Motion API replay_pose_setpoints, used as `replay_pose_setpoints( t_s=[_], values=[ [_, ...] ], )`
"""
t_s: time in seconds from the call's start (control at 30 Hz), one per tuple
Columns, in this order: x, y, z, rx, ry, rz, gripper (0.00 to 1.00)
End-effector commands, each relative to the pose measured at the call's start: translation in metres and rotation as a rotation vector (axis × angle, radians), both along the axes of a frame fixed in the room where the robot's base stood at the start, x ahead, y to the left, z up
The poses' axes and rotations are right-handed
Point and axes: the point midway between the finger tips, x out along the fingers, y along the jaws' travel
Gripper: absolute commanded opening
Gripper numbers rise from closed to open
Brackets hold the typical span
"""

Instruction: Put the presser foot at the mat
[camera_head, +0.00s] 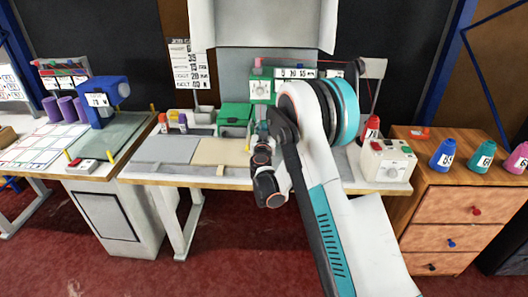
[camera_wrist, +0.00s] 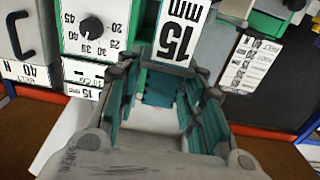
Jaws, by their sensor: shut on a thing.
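My gripper (camera_wrist: 163,92) is shut, with its fingers on a piece that bears a large white "15 mm" label. In the head view my gripper (camera_head: 262,132) is above the worktable, by the green machine, and the held piece is too small to make out. A grey mat (camera_head: 165,150) and a beige mat (camera_head: 218,152) lie side by side on the table, left of my gripper; I cannot tell which one is meant.
A green box (camera_head: 234,118) and a green-and-white dial unit (camera_head: 261,88) stand behind the mats. A white control box (camera_head: 386,162) and a red cone (camera_head: 371,127) are on the right. Small bottles (camera_head: 172,121) stand at the back left. The mats look mostly clear.

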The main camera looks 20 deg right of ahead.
Motion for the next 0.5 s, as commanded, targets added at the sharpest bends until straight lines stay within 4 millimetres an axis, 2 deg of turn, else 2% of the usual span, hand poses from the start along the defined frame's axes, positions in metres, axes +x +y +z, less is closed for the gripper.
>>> replay_pose_setpoints(
  t_s=[0.03, 0.13, 0.37, 0.5],
  values=[
    [0.001, 0.000, -0.015, 0.000, 0.000, 0.000, 0.09],
    [0.000, 0.000, -0.032, 0.000, 0.000, 0.000, 0.09],
    [0.000, 0.000, -0.047, 0.000, 0.000, 0.000, 0.09],
    [0.000, 0.000, -0.062, 0.000, 0.000, 0.000, 0.09]
  ],
)
